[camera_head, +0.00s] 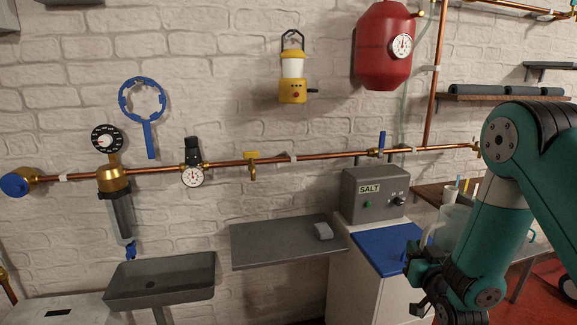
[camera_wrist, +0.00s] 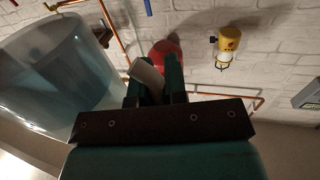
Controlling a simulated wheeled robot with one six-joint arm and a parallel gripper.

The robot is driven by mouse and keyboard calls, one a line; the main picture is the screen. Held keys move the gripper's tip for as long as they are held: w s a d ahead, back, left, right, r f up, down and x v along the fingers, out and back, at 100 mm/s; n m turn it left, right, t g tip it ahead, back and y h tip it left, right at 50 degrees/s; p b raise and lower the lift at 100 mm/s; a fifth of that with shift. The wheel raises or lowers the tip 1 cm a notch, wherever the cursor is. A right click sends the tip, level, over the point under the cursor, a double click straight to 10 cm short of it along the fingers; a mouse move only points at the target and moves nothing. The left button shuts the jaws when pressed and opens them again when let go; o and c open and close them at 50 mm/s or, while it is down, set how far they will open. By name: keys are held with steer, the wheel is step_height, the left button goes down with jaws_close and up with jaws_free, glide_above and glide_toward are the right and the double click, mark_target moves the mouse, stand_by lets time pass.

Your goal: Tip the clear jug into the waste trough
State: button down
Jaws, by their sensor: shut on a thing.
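The clear jug (camera_head: 455,222) is at the right in the head view, partly hidden behind my arm. It fills the upper left of the wrist view (camera_wrist: 60,65), large and bluish. My gripper (camera_head: 428,256) is at the jug's left side in the head view. In the wrist view my gripper (camera_wrist: 153,82) is shut on the jug's pale handle, which shows between the fingers. I cannot tell the jug's exact tilt or how much it holds. The grey waste trough (camera_head: 160,292) is at the lower left in the head view, well away from the jug.
A grey shelf (camera_head: 285,250) with a small grey block (camera_head: 323,231) lies between the trough and a SALT box (camera_head: 372,195). A blue-topped cabinet (camera_head: 392,250) stands near my gripper. A copper pipe (camera_head: 225,163) and a clear filter housing (camera_head: 121,215) are above the trough.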

steer(key=s+f, duration=0.6)
steer(key=f, duration=0.5)
